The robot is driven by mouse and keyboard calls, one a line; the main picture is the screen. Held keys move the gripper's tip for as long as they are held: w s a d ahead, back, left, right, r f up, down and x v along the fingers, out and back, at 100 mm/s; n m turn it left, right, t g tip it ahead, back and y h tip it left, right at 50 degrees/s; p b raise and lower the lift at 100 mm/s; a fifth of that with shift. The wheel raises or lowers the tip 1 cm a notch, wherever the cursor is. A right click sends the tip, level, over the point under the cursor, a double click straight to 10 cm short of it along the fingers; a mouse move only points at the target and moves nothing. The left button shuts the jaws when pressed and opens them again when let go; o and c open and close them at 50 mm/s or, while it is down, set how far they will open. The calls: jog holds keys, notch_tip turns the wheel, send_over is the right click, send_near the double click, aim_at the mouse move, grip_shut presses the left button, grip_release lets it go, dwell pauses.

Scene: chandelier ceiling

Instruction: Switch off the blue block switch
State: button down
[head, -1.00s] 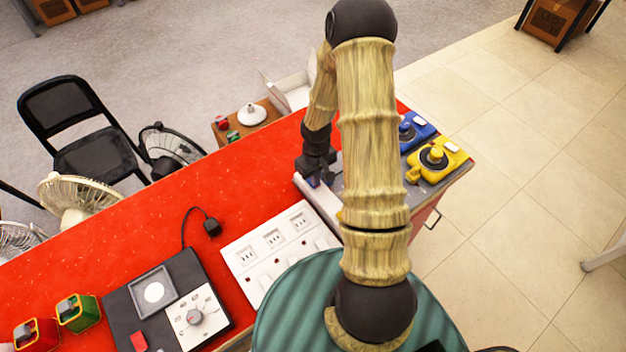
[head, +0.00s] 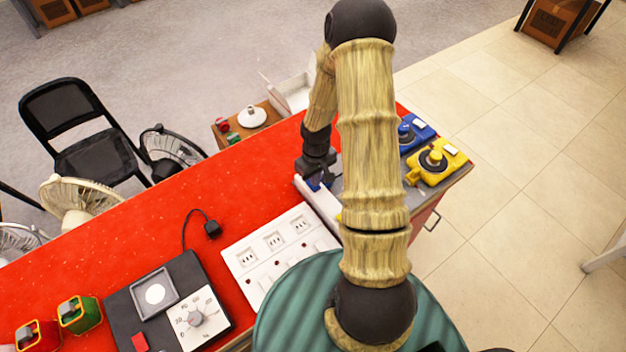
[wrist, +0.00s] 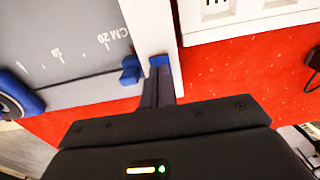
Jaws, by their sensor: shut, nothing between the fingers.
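A small blue block (wrist: 130,72) sits at the edge of a grey panel with a printed centimetre scale (wrist: 70,50) in the wrist view. It looks like the blue block switch; its on or off position cannot be told. My gripper (wrist: 159,62) is shut and empty, with blue at its tip, just right of the block beside a white strip. Whether it touches the block or strip is unclear. In the head view my gripper (head: 320,182) is low over the far side of the red table, and my arm hides much of the panel.
A white socket board (head: 280,250) lies on the red table (head: 150,230), nearer and left of the gripper. A black dial unit (head: 165,300) is at front left.

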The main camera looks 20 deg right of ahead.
jog(key=shift+r+p, duration=2.1)
jog(key=shift+r, duration=0.7)
jog(key=s+a+r+m+t+b, duration=0.1)
jog(key=s+a+r, duration=0.3)
jog(key=r, duration=0.5)
jog(key=s+a+r+m+t+b, duration=0.1)
jog(key=s+a+r, duration=0.4)
jog(key=r, duration=0.5)
jog(key=shift+s+a+t, duration=0.15)
jog(key=shift+s+t, duration=0.15)
jog(key=shift+s, duration=0.95)
